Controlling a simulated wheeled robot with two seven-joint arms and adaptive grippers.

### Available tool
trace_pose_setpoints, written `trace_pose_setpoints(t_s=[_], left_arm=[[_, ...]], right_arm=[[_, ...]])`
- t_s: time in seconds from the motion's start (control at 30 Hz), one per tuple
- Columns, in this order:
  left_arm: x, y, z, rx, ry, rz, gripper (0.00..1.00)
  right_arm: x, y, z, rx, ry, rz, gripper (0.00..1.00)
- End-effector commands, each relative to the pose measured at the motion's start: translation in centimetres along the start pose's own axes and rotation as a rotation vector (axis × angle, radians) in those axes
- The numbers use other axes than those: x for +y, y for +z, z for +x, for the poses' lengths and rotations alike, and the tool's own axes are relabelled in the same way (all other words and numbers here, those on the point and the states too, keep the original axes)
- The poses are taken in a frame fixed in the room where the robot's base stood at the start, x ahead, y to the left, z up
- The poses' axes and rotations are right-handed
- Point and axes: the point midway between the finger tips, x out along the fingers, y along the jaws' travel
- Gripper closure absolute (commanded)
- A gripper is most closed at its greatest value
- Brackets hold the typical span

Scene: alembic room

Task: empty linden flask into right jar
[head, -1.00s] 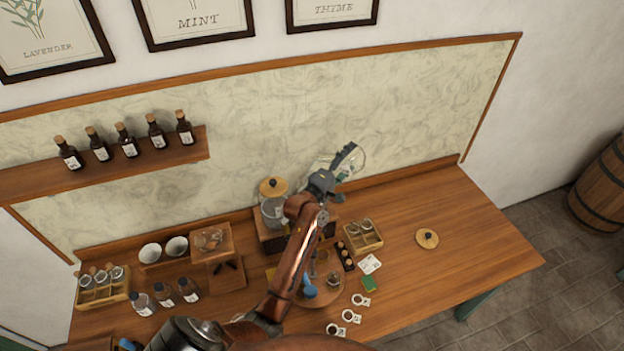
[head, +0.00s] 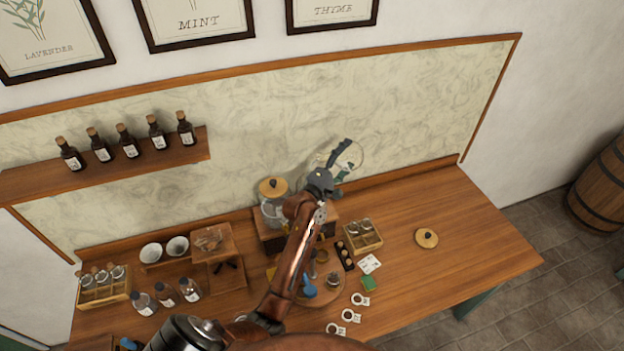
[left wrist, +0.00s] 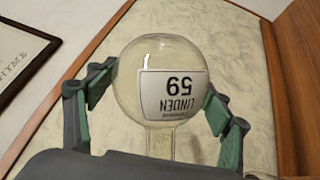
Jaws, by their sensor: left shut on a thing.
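My left gripper (head: 344,160) is shut on the linden flask (head: 352,154), high above the back of the table in the head view. In the left wrist view the clear round flask (left wrist: 140,65) sits between the two fingers (left wrist: 165,95). Its label reads LINDEN 59 upside down, and its neck points toward my palm. I cannot tell what is inside. A glass jar with a wooden lid (head: 272,188) stands on a wooden stand (head: 270,240). My arm covers the area to its right, so I cannot make out a right jar. My right gripper is not in view.
Several small bottles stand at left, and brown bottles line the shelf (head: 190,152).

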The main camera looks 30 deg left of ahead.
Motion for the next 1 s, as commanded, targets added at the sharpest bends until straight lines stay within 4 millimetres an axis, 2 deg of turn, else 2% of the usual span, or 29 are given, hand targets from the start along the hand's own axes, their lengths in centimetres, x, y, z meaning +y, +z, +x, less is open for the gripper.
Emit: trace_pose_setpoints(t_s=[0.57,1.0], left_arm=[[0.1,0.0,0.0,-0.001,-0.001,0.005,0.61],[-2.2,0.8,0.1,-0.023,-0.083,0.215,0.61]], right_arm=[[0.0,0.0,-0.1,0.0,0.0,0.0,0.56],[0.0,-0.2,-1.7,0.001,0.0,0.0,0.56]])
